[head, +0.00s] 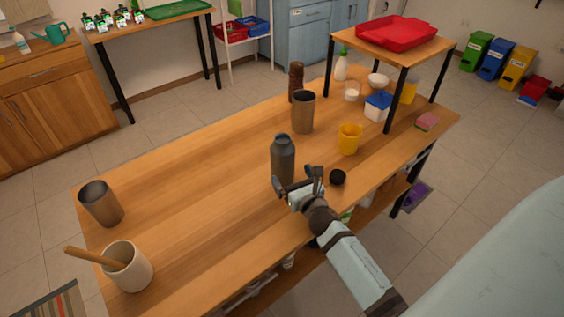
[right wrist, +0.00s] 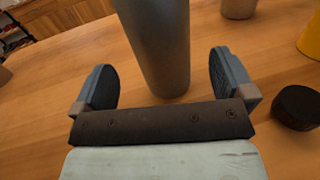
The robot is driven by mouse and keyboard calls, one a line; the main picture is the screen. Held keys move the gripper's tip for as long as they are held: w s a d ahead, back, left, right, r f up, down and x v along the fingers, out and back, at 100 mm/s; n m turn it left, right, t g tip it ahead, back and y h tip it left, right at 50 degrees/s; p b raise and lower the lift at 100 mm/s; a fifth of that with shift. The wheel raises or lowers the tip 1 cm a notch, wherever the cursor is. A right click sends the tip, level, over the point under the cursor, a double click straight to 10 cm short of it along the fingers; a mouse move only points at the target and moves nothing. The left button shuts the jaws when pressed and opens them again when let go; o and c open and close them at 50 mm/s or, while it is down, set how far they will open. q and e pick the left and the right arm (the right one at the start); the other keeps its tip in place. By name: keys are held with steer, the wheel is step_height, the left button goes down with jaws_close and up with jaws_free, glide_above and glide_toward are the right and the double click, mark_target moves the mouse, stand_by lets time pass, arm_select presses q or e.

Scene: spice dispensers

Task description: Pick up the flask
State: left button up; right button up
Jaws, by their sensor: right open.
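The flask (head: 283,158) is a dark grey bottle standing upright on the wooden table (head: 190,180). My right gripper (head: 298,180) is at the flask's lower part, on its near side. In the right wrist view the flask (right wrist: 160,45) stands between the two spread fingers of the gripper (right wrist: 161,80). The flask's top is out of that view. My left gripper is not in view.
A black round lid (head: 337,177) lies just right of my gripper. A metal cup (head: 303,112) and a yellow cup (head: 349,139) stand behind it. A dark pepper mill (head: 296,80) is farther back. The table left of the flask is clear up to another metal cup (head: 101,204).

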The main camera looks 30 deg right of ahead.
mark_target(283, 161)
steer(key=w, duration=0.4)
steer(key=w+d, duration=0.1)
steer(key=w, duration=0.1)
steer(key=shift+w+r+p, duration=0.25)
steer(key=shift+p, duration=0.15)
steer(key=c, duration=1.3)
steer(key=shift+r, duration=0.1)
